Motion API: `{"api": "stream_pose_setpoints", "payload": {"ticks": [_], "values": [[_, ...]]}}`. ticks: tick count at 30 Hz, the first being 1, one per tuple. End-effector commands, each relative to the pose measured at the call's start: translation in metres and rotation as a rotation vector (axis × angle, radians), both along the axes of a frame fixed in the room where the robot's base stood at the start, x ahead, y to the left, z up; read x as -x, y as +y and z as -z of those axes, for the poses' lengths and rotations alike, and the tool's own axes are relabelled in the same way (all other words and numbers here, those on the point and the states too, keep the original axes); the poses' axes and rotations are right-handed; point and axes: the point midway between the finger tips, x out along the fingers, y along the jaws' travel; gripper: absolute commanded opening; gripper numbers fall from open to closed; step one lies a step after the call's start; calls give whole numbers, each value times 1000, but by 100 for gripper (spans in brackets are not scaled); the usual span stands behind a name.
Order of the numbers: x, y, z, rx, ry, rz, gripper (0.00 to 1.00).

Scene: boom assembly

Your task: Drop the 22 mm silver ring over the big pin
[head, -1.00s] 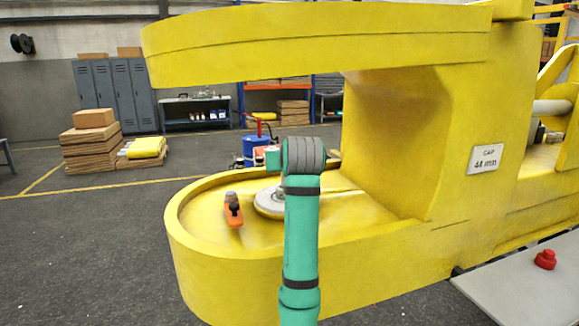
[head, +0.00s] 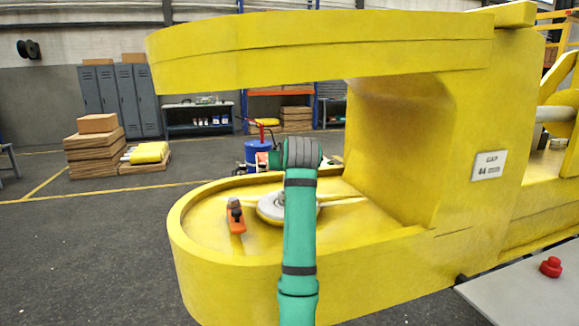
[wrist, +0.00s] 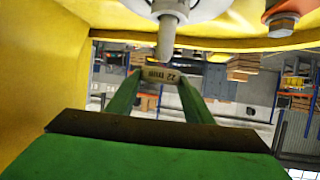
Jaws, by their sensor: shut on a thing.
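The silver ring (wrist: 160,75) shows in the wrist view as a short band with an upside-down "22" on it. My gripper (wrist: 158,82), with green fingers, is shut on it. The big pin (wrist: 166,38) is a grey, round-tipped rod on a pale disc at the top of this upside-down view. The ring lies just beyond the pin's tip and appears apart from it; their exact alignment is unclear. In the head view the round disc (head: 270,207) sits on the yellow lower jaw (head: 200,235). My arm hides the pin, ring and fingertips there.
An orange piece with a bolt (head: 236,218) stands left of the disc. The yellow upper jaw (head: 320,50) overhangs the work, and a yellow wall (head: 405,150) closes the right side. A grey table with a red button (head: 551,267) is at lower right.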

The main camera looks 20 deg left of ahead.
Motion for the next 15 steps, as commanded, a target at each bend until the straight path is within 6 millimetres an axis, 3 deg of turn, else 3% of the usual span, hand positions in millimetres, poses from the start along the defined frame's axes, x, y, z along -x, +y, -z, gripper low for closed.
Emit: {"api": "stream_pose_setpoints", "payload": {"ticks": [5,15], "values": [[-9,4,1,0,-1,0,14],[-8,4,21,0,-2,0,14]]}}
